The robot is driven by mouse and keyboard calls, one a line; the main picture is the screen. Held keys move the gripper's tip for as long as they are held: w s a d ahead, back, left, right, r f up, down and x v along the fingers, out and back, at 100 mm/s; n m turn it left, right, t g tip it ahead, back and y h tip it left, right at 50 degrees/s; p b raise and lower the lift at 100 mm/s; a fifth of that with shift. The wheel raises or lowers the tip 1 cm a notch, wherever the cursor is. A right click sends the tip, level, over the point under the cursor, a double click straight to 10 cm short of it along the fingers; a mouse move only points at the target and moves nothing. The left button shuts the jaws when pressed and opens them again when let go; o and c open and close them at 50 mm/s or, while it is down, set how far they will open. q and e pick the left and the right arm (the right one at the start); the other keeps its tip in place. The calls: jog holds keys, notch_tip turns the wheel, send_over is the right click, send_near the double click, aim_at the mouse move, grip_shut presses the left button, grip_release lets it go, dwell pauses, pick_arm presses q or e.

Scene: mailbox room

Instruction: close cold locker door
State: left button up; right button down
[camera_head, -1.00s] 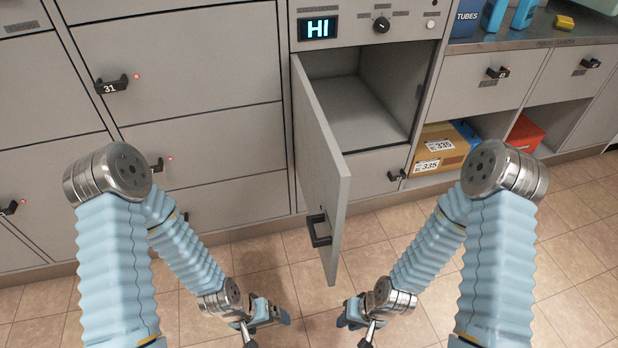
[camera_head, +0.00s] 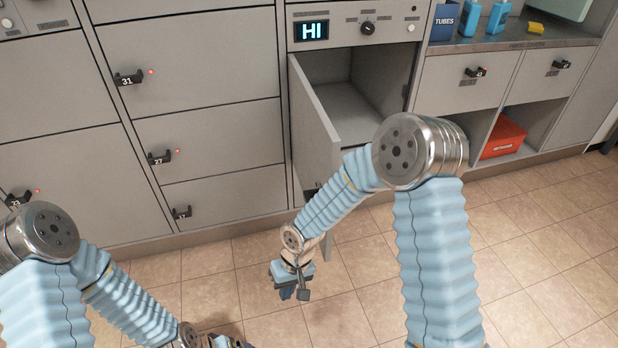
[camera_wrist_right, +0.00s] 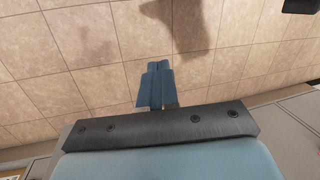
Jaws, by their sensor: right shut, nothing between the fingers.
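The cold locker door (camera_head: 312,120) is a grey panel hinged on its left side, swung open toward me. The locker's empty compartment (camera_head: 350,105) shows to its right, under a panel with a lit "HI" display (camera_head: 311,30). My right gripper (camera_head: 287,293) is shut and empty, low over the floor in front of the door. My right arm hides the door's lower right part and most of its handle. In the right wrist view the closed blue fingers (camera_wrist_right: 156,88) show against floor tiles. My left gripper (camera_head: 228,343) is mostly cut off at the bottom edge.
Closed grey lockers with black handles, such as number 31 (camera_head: 128,78), stand to the left. On the right are drawers and an open shelf with a red box (camera_head: 503,138). The tiled floor (camera_head: 540,230) is clear.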

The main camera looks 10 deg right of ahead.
jog(key=w+r+t+h+b, duration=0.1)
jog(key=w+r+t+h, duration=0.2)
jog(key=r, duration=0.6)
jog(key=w+r+h+b, duration=0.1)
jog(key=w+r+h, duration=0.1)
jog(key=w+r, duration=0.5)
notch_tip(320, 180, up, 19)
jog(key=s+d+m+t+h, duration=0.1)
jog(key=s+m+t+h, duration=0.1)
jog(key=m+t+h, duration=0.1)
send_near(323, 179)
notch_tip(323, 179, down, 3)
jog(key=w, duration=0.2)
jog(key=shift+d+f, duration=0.25)
jog(key=shift+d, duration=0.65)
